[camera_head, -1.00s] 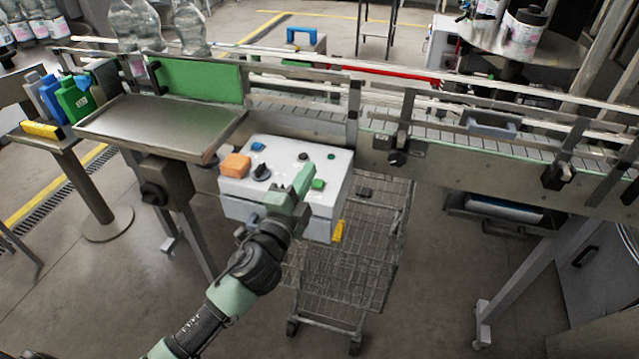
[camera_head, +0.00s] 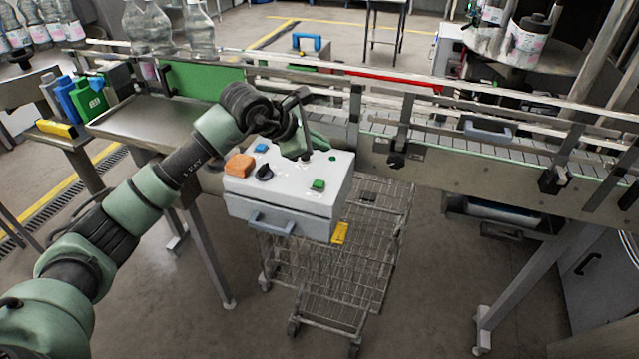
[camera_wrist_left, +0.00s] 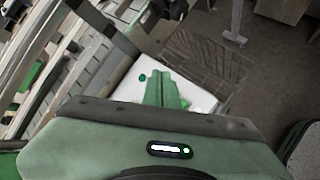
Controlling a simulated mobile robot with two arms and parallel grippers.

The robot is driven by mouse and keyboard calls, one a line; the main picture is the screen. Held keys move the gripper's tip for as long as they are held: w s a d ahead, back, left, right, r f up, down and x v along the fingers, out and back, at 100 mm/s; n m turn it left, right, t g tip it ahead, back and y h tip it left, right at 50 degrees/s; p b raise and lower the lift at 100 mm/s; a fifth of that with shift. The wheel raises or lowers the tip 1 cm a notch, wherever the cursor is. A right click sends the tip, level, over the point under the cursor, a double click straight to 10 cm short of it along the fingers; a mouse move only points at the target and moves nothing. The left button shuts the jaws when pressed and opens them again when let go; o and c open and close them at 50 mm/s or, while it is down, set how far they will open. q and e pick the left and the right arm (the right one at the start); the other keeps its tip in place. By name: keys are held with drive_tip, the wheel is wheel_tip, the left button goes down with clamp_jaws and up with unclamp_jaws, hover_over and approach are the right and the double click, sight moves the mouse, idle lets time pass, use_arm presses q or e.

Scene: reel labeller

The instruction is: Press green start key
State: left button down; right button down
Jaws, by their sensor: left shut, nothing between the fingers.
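The green start key (camera_head: 318,185) is a small square key near the front right of the top of a white control box (camera_head: 285,205). My left gripper (camera_head: 320,143) is above the back part of the box top, behind the key and apart from it. Its pale green fingers are partly hidden by my dark wrist parts. In the left wrist view the fingers (camera_wrist_left: 162,82) are shut, with nothing held, over the white box top (camera_wrist_left: 125,88). My right gripper is not in view.
The box top also bears an orange button (camera_head: 239,165), a black knob (camera_head: 265,171), a blue button (camera_head: 261,147) and a small green round part (camera_head: 333,158). A conveyor (camera_head: 450,145) runs behind the box. A wire cart (camera_head: 345,265) stands below it.

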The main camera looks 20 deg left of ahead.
sight(316, 185)
use_arm(q)
drive_tip(key=shift+w+a+y, duration=0.15)
drive_tip(key=shift+a+y, duration=0.15)
drive_tip(key=shift+a, duration=0.4)
drive_tip(key=shift+f, duration=0.1)
wheel_tip(316, 185, down, 8)
drive_tip(key=b, duration=0.4)
drive_tip(key=shift+f+b, duration=0.3)
drive_tip(key=shift+b, duration=0.1)
idle(1.3)
drive_tip(key=shift+f+b, duration=0.35)
drive_tip(key=shift+b, duration=0.2)
